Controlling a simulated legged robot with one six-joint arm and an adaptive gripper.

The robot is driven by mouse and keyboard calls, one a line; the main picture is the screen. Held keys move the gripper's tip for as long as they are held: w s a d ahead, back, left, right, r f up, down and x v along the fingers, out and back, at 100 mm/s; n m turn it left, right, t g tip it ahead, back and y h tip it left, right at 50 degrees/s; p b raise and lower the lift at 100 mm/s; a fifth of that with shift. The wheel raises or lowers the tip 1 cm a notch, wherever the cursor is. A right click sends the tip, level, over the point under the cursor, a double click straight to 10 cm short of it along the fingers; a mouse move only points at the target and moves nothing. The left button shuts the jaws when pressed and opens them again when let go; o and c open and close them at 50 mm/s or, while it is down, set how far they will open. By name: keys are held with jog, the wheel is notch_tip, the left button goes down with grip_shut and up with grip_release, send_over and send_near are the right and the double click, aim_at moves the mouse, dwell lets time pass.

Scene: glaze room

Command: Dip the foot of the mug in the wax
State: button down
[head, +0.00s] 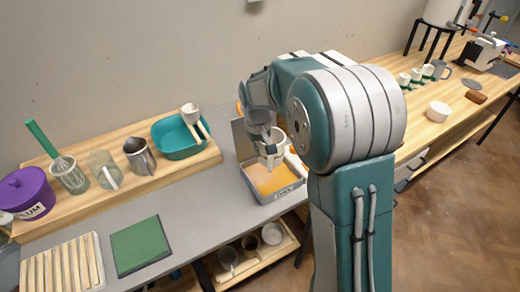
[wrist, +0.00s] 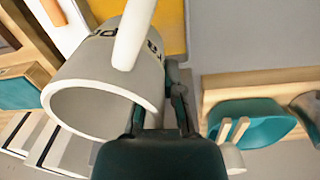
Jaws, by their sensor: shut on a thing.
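My gripper (head: 266,148) is shut on a pale grey-white mug (wrist: 95,80), which fills much of the wrist view. The mug's open mouth faces the wrist camera and its foot points away, out of sight. Its handle (wrist: 134,34) and part of some dark lettering show. In the head view my gripper and the mug are over the grey metal wax pan (head: 284,197), which holds orange-yellow wax (head: 270,180). The wax also shows beyond the mug in the wrist view (wrist: 168,25). I cannot tell whether the foot touches the wax.
A teal basin (head: 178,140) stands on the wooden riser left of the pan, with a small cup and wooden sticks at its edge. A metal pitcher (head: 138,156), glass jars and a purple tub (head: 27,192) stand farther left. Grey tabletop between pan and green mat (head: 140,245) is clear.

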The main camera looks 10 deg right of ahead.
aim_at(260, 160)
jog(key=shift+w+d, duration=0.15)
jog(key=shift+w, duration=0.25)
jog(key=shift+s+d+f, duration=0.1)
jog(key=shift+d+f, duration=0.05)
jog(key=shift+f, duration=0.75)
jog(key=shift+a+f, duration=0.2)
jog(key=shift+f, duration=1.25)
jog(key=shift+d+f, duration=0.1)
jog(key=shift+f, duration=1.6)
jog(key=shift+f, duration=0.85)
jog(key=shift+r, duration=0.1)
jog(key=shift+r, duration=1.45)
